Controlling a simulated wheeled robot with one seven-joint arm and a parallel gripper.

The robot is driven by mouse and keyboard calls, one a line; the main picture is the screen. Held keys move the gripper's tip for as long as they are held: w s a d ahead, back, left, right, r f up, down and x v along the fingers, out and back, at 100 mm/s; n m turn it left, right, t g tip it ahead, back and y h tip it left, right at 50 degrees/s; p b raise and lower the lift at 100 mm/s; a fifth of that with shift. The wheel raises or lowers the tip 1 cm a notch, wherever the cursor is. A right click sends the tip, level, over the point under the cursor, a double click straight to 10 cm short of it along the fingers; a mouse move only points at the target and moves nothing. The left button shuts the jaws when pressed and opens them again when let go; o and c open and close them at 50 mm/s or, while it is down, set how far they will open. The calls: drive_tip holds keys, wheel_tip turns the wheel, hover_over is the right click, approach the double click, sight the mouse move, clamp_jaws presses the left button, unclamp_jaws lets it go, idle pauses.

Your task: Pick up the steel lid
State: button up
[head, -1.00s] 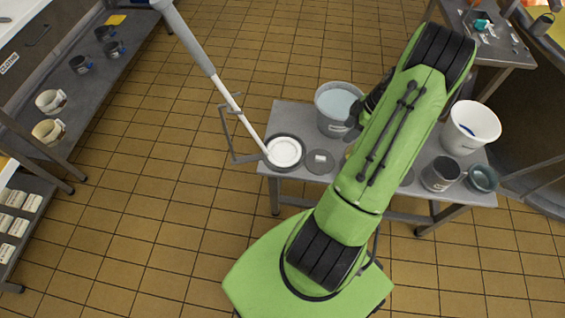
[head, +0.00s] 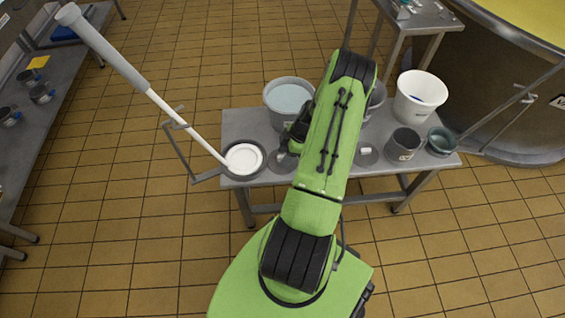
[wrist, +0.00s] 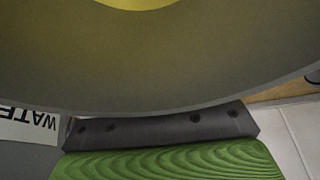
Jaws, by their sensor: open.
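Two flat grey discs lie on the steel table. One (head: 366,153) has a small pale knob and lies right of my arm. The other (head: 281,162) lies left of my arm, next to the round dish, partly hidden by my gripper. I cannot tell which is the steel lid. My gripper (head: 290,145) is dark, open and seemingly empty, above or just beside the left disc; its fingertips are not clear. The wrist view shows a large grey curved surface (wrist: 150,70) very close, and I cannot tell what it is.
The table (head: 240,125) also holds a water bucket (head: 288,98), a white bucket (head: 418,98), a dark pot (head: 403,145), a teal-grey bowl (head: 441,142) and a dish (head: 243,159) with a long-handled tool (head: 150,90) in it. A large vat (head: 500,85) stands at right.

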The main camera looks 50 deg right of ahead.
drive_tip(key=shift+w+f, duration=0.15)
drive_tip(key=shift+f, duration=0.15)
drive_tip(key=shift+r, duration=0.1)
clamp_jaws()
drive_tip(key=shift+r, duration=0.15)
